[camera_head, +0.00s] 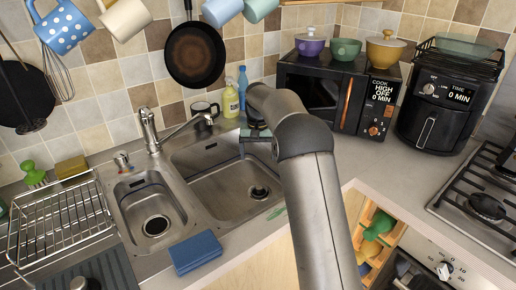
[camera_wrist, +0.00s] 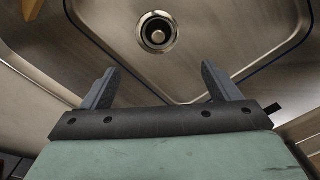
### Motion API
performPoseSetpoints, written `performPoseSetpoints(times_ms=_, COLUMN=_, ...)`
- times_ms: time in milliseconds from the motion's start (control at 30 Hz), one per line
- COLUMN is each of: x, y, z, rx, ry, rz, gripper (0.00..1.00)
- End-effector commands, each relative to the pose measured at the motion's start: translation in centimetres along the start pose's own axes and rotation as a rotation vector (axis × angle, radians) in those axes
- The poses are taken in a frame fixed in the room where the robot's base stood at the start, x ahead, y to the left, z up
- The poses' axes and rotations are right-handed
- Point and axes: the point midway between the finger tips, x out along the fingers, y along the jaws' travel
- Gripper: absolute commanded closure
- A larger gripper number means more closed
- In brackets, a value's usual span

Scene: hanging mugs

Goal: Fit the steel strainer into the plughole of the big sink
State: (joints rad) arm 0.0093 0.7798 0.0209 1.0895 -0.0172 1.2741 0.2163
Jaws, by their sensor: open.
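The big sink (camera_head: 212,171) is the right-hand steel basin, with its plughole (camera_head: 258,192) low in the floor. In the wrist view the plughole (camera_wrist: 157,33) shows a bright steel ring, a dark inner ring and a round knob-like centre. This centre piece (camera_wrist: 157,36) looks like the steel strainer; I cannot tell how deep or level it sits. My gripper (camera_wrist: 160,86) is open and empty above the basin, apart from the plughole. In the head view my gripper (camera_head: 256,143) is partly hidden by my arm at the back right of the sink.
A smaller basin (camera_head: 150,206) with its own drain is at the left. The tap (camera_head: 152,130) reaches over the back of the sinks. A dark mug (camera_head: 205,109), a yellow bottle (camera_head: 230,99) and a blue bottle (camera_head: 242,85) stand behind. A blue sponge cloth (camera_head: 196,252) lies in front.

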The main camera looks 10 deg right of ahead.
Motion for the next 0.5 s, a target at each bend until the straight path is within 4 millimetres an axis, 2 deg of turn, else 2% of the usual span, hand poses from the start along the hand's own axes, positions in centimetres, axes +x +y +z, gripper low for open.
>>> performPoseSetpoints(times_ms=100, x=-1.5, y=0.0, z=0.0, rx=0.0, ry=0.002, rz=0.0, gripper=0.17)
performPoseSetpoints(times_ms=200, x=-2.1, y=0.0, z=0.0, rx=0.0, ry=0.001, rz=0.0, gripper=0.17)
performPoseSetpoints(times_ms=500, x=-2.3, y=0.0, z=0.0, rx=0.0, ry=0.0, rz=0.0, gripper=0.17)
